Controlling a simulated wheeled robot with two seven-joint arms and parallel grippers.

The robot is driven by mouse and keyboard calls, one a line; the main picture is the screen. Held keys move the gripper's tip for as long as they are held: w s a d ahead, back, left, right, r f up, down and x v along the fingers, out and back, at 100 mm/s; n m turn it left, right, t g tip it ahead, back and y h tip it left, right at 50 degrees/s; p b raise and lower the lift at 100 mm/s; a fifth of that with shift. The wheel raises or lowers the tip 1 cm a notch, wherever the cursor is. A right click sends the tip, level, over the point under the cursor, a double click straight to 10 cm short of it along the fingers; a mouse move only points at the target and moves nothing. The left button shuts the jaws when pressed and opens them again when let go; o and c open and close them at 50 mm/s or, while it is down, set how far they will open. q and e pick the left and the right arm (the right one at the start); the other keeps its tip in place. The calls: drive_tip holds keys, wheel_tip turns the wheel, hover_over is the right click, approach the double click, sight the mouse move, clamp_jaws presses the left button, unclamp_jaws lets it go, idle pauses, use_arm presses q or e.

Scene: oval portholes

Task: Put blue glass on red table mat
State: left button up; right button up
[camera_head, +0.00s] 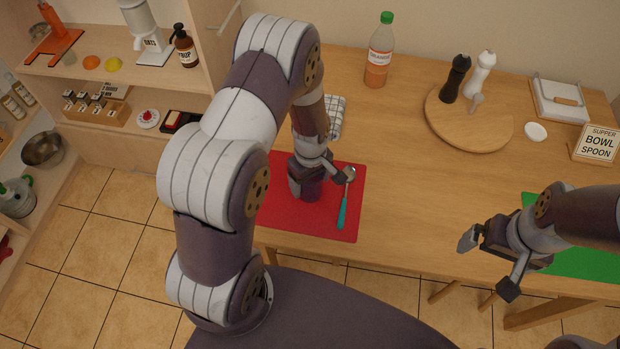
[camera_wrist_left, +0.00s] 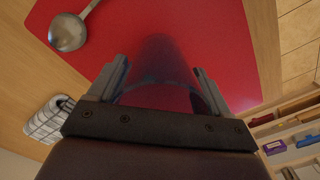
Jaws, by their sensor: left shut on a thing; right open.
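The red table mat (camera_head: 335,225) lies on the left part of the wooden table. My left gripper (camera_head: 316,172) is over the mat, shut on the blue glass (camera_head: 305,190). The glass looks dark purple against the red. In the left wrist view the see-through glass (camera_wrist_left: 160,60) stands between the two fingers of the left gripper (camera_wrist_left: 160,82), with the red mat (camera_wrist_left: 215,35) behind it. Whether its base touches the mat I cannot tell. My right gripper (camera_head: 488,264) is open and empty near the table's front edge at the right.
A spoon with a teal handle (camera_head: 343,210) lies on the mat, right of the glass. An orange bottle (camera_head: 379,55), a round wooden board (camera_head: 480,130) with two mills, a small white dish (camera_head: 535,132) and a sign (camera_head: 597,145) stand farther back. A green mat (camera_head: 585,263) lies at right.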

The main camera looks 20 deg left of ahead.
use_arm(q)
drive_tip(key=shift+f, duration=0.2)
drive_tip(key=o, duration=1.1)
wheel_tip(320, 180, up, 13)
drive_tip(key=s+d+r+m, duration=0.1)
drive_tip(key=s+m, duration=0.2)
drive_tip(key=m, duration=0.1)
drive_tip(key=s+r+m+t, duration=0.1)
drive_tip(key=s+r+m, duration=0.1)
drive_tip(key=s+m, duration=0.1)
drive_tip(key=s+d+r+m, duration=0.1)
drive_tip(key=s+r+m, duration=0.1)
drive_tip(key=s+m, duration=0.1)
drive_tip(key=shift+s+d+r+m+t, duration=0.1)
drive_tip(key=shift+s+d+m+t, duration=0.25)
drive_tip(key=shift+m, duration=0.55)
